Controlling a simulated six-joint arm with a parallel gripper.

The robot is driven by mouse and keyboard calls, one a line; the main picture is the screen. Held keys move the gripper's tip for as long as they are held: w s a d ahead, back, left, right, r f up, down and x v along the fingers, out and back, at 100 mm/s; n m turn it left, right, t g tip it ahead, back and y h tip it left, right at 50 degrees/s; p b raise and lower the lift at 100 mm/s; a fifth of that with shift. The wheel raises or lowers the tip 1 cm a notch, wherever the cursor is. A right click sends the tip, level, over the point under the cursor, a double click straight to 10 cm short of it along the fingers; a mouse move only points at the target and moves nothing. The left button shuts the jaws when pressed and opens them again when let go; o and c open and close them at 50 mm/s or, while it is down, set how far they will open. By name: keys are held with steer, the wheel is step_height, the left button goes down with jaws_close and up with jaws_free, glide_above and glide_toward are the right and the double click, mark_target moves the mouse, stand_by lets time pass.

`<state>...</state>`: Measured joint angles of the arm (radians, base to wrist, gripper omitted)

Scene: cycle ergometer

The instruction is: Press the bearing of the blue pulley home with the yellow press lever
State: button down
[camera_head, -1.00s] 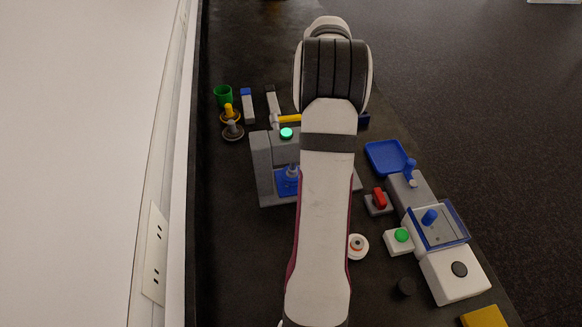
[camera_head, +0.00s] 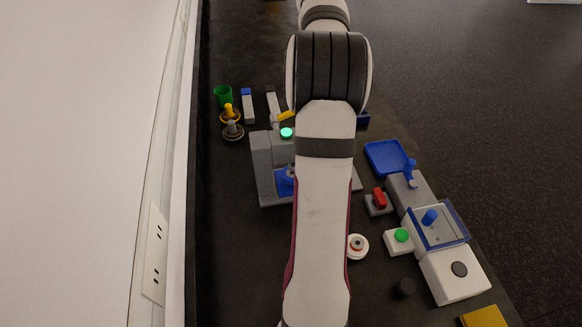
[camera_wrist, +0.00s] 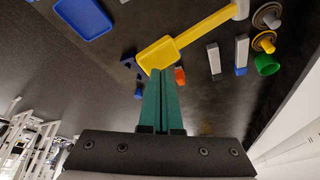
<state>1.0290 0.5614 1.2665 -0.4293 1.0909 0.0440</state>
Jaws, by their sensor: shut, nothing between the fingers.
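The yellow press lever (camera_wrist: 205,28) shows in the wrist view as a bar with a flat paddle end, running up right to a grey pivot. In the head view only a short piece of the lever (camera_head: 286,116) shows beside my arm. My gripper (camera_wrist: 160,72) is shut and empty, its green fingertips at the near edge of the paddle; I cannot tell whether they touch. The grey press (camera_head: 263,165) has a lit green button or lamp (camera_head: 286,133) on top. The blue pulley (camera_head: 284,182) sits in the press, partly hidden by my arm. Its bearing is not clearly visible.
A green cup (camera_head: 223,95), yellow and grey knobbed parts and grey blocks stand behind the press. A blue tray (camera_head: 386,156), a red switch (camera_head: 379,201) and a white machine with a blue-edged cover (camera_head: 438,225) are to the right. A white wheel (camera_head: 358,247) lies in front.

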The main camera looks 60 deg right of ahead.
steer(key=shift+r, duration=2.5)
steer(key=w+a+n+t+y, duration=0.1)
steer(key=w+a+n+y, duration=0.15)
steer(key=a, duration=1.05)
steer(key=w+a+n+y, duration=0.1)
steer(key=w+a+n, duration=0.15)
steer(key=a, duration=1.15)
steer(key=s+a+f+n+g+y, duration=0.1)
steer(key=s+a+f, duration=0.3)
steer(key=s+a, duration=0.5)
steer(key=s+a+f+n+g+y, duration=0.1)
steer(key=s+a+f+n, duration=0.2)
steer(key=s+a, duration=0.6)
steer(key=a+f, duration=0.1)
steer(key=a, duration=0.5)
steer(key=shift+s+a+y, duration=0.2)
steer(key=shift+a+y, duration=0.15)
